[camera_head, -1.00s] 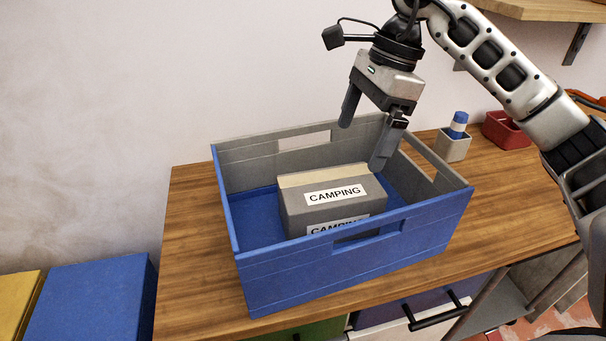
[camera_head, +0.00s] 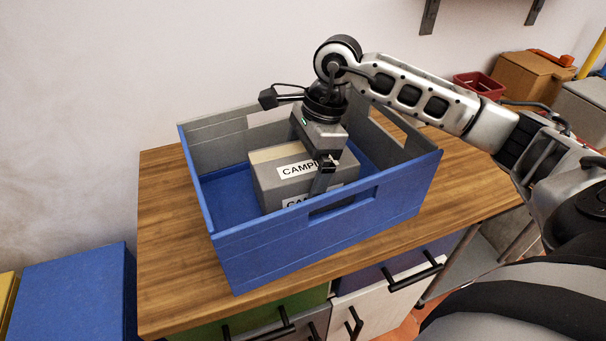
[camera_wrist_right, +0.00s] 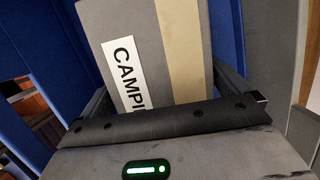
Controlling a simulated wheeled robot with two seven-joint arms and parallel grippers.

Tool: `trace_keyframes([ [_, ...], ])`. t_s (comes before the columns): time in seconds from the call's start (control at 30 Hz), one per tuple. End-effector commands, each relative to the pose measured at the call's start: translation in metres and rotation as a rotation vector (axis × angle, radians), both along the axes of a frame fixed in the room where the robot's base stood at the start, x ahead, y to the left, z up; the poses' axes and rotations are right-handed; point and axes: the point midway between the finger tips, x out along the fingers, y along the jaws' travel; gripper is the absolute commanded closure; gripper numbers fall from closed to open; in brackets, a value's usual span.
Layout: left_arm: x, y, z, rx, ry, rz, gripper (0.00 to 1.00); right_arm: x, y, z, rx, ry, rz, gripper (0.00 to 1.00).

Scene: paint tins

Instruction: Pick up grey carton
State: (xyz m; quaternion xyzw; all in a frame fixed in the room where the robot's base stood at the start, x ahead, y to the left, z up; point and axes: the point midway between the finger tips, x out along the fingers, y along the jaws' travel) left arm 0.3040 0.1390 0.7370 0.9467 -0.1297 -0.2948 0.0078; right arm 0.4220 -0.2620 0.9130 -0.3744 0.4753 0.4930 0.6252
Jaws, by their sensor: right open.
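The grey carton (camera_head: 265,178) has a tan tape strip and white labels; the top one reads "CAMPI…" and is partly covered by my gripper. It sits upright inside the blue and grey crate (camera_head: 235,258). My right gripper (camera_head: 322,172) is open and reaches down into the crate at the carton's right part. One finger shows in front of the carton's front face; the other is hidden. In the right wrist view the carton (camera_wrist_right: 185,50) lies between the two fingers, with no clear sign of contact. My left gripper is not in view.
The crate stands on a wooden worktop (camera_head: 165,215), its walls close around the carton and gripper. A red container (camera_head: 478,84) and a brown box (camera_head: 530,78) are at the back right. A blue box (camera_head: 80,295) is at lower left. The worktop left of the crate is clear.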

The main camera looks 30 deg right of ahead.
Motion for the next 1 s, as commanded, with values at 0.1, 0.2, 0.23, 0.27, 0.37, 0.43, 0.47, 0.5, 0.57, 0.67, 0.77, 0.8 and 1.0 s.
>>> trace_keyframes([
  [0.1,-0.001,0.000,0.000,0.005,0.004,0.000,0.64,0.001,0.005,-0.016,0.001,0.003,0.001,0.00],
  [0.2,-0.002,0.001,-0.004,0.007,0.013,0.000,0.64,0.002,0.006,-0.022,0.000,0.000,0.001,0.00],
  [0.23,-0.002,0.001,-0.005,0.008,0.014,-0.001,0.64,0.002,0.006,-0.023,0.000,-0.001,0.001,0.00],
  [0.27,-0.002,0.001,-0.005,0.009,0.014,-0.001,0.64,0.002,0.006,-0.024,0.000,-0.001,0.001,0.00],
  [0.37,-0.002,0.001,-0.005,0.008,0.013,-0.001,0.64,0.002,0.006,-0.024,0.000,-0.001,0.001,0.00],
  [0.43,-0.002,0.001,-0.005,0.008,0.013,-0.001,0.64,0.002,0.006,-0.024,0.000,-0.001,0.001,0.00],
  [0.47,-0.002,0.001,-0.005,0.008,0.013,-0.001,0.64,0.002,0.006,-0.024,0.000,-0.001,0.001,0.06],
  [0.5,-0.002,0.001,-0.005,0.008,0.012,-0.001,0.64,0.002,0.006,-0.024,0.000,-0.001,0.000,0.17],
  [0.57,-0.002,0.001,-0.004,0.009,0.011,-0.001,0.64,0.002,0.006,-0.023,0.000,-0.001,0.000,0.33],
  [0.67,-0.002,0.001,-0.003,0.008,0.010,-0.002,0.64,0.002,0.006,-0.022,0.000,-0.003,0.000,0.47],
  [0.77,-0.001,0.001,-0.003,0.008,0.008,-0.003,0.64,0.002,0.006,-0.022,0.000,-0.003,0.000,0.47],
  [0.8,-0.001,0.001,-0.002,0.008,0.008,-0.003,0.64,0.002,0.006,-0.022,0.000,-0.003,0.000,0.47],
  [1.0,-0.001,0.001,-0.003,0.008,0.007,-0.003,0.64,0.004,0.006,-0.006,0.001,-0.008,-0.001,0.47],
])
